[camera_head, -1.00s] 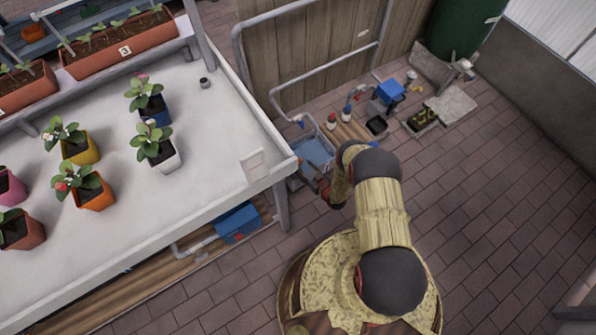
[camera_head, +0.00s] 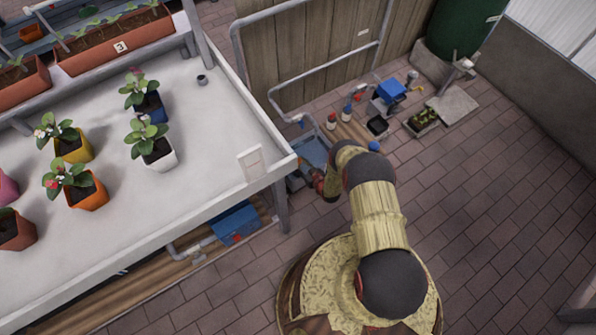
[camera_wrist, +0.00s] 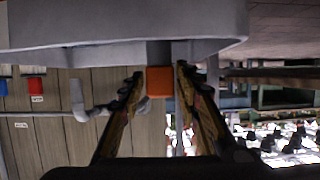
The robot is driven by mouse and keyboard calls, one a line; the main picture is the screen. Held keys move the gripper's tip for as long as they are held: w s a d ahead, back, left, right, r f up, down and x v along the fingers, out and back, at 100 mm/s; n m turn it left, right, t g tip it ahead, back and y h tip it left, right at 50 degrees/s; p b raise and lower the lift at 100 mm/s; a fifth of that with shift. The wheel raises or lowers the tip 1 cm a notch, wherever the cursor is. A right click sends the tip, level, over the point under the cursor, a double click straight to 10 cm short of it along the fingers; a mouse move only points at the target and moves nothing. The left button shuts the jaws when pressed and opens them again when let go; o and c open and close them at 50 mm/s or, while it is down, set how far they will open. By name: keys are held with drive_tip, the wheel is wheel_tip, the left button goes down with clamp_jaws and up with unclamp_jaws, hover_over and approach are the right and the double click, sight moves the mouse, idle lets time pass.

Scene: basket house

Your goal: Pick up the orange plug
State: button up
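The orange plug (camera_wrist: 160,82) is a small orange block in the wrist view. It sits at the end of a short grey stem (camera_wrist: 159,52) under a broad pale grey-white body. My gripper (camera_wrist: 160,80) has its two fingers spread, one on each side of the plug in the picture. A narrow gap shows at the left finger; contact on the right is hard to judge. In the head view my gripper (camera_head: 312,177) is near the table's right corner, partly hidden by my arm. I cannot make out the plug there.
A white table (camera_head: 215,150) with potted plants fills the left. A blue box (camera_head: 236,224) is below it. Bottles, a blue-topped item (camera_head: 391,89) and a small planter (camera_head: 424,121) stand by the wooden wall. The paved floor at right is clear.

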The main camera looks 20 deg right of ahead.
clamp_jaws()
idle(0.6)
